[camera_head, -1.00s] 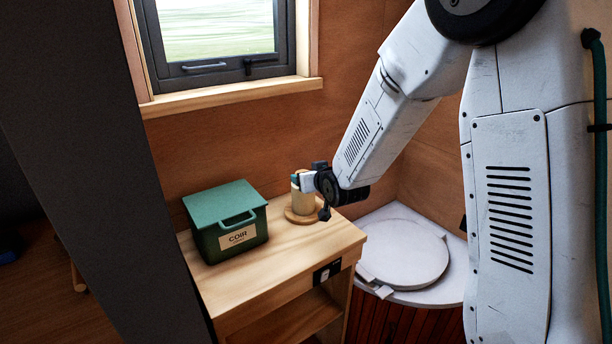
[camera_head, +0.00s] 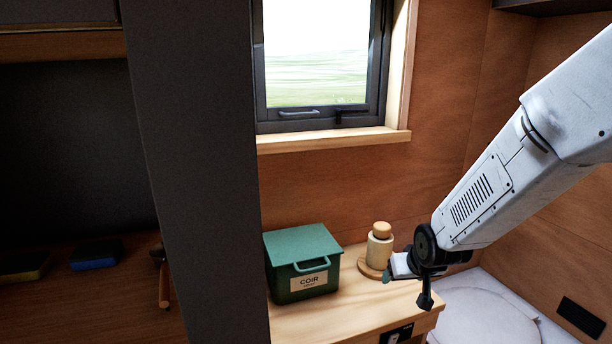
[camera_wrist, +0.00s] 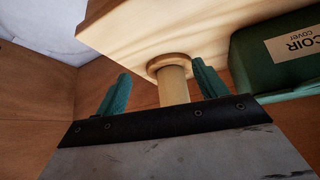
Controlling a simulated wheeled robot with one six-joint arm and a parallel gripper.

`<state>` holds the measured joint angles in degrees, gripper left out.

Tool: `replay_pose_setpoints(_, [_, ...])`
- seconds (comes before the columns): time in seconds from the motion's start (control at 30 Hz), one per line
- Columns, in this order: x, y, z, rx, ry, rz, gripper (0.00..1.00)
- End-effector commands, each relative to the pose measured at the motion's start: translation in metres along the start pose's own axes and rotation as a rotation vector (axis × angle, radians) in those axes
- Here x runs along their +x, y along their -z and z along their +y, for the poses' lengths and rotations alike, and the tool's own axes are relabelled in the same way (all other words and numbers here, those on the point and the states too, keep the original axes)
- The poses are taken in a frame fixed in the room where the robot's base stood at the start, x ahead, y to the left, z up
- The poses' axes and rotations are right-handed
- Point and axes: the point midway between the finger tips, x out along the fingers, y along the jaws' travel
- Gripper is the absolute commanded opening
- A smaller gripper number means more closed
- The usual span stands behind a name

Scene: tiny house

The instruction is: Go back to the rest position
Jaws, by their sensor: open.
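My gripper (camera_head: 387,279) is open and empty in the head view, with its teal fingers pointing left, just in front of a small cream jar (camera_head: 379,250) with a round wooden lid. The jar stands upright on a round wooden coaster (camera_head: 366,271) on the wooden cabinet (camera_head: 335,322). In the wrist view, the two teal fingers of my gripper (camera_wrist: 160,82) are spread wide. The jar (camera_wrist: 173,85) shows between them there, and I see no finger touching it. My forearm slopes down from the upper right in the head view.
A green lidded box labelled COIR (camera_head: 302,262) stands left of the jar. A dark upright panel (camera_head: 195,150) stands nearer on the left. A window sill (camera_head: 335,140) is above. A pale round lid (camera_head: 480,318) lies low at the right, under my arm.

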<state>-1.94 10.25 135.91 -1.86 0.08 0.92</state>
Motion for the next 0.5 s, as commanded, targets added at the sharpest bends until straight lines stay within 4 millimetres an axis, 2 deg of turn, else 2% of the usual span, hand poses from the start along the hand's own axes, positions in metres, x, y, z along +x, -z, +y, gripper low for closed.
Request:
replay_pose_setpoints(0.03, [-0.022, -0.015, 0.002, 0.003, -0.003, -0.077, 0.71])
replay_pose_setpoints(0.2, [-0.103, -0.070, 0.004, 0.014, -0.010, -0.338, 0.71])
replay_pose_setpoints(0.5, [-0.241, -0.148, 0.004, 0.032, -0.008, -0.597, 0.71])
